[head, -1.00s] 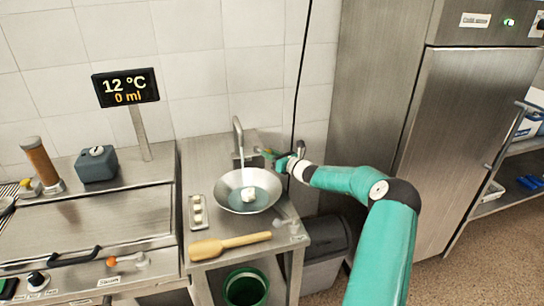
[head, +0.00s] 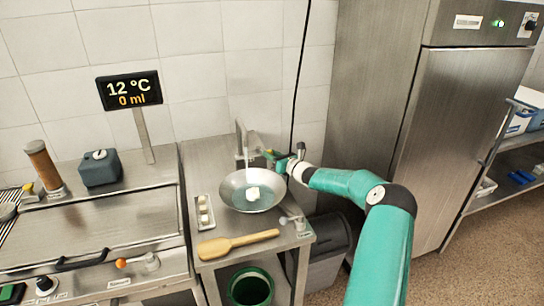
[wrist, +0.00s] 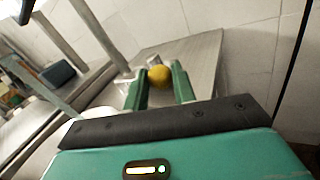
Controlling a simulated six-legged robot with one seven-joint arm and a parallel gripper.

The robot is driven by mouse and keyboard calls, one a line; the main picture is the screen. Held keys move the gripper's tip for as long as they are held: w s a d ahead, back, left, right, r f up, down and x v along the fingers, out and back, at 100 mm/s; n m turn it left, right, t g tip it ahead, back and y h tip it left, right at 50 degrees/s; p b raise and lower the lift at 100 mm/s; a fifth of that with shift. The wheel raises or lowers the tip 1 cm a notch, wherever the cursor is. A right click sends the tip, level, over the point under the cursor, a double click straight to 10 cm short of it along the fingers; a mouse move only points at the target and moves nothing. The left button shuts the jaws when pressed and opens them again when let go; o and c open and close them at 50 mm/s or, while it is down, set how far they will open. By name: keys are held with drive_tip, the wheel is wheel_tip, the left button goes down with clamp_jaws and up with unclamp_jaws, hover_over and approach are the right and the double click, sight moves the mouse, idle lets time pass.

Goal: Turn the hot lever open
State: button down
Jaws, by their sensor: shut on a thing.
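The metal tap (head: 240,137) stands at the back of the steel counter, above a wide metal bowl (head: 233,199) with a pale lump in it. My gripper (head: 270,154) is beside the tap, to its right. In the wrist view, my two green fingers (wrist: 160,82) are shut on a round yellow lever knob (wrist: 159,75). No marking shows whether this is the hot lever. The lever's stem and base are mostly hidden.
A wooden spatula (head: 236,243) and a small tray (head: 203,212) lie on the counter near the bowl. A tall steel cabinet (head: 450,130) stands at the right.

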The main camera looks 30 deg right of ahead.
drive_tip(key=shift+w+a+r, duration=0.1)
drive_tip(key=shift+a, duration=0.1)
drive_tip(key=c, duration=1.2)
unclamp_jaws()
drive_tip(key=shift+o, duration=0.2)
drive_tip(key=shift+d, duration=0.15)
drive_tip(key=shift+s+d, duration=0.15)
drive_tip(key=shift+s, duration=0.25)
drive_tip(key=v, duration=1.3)
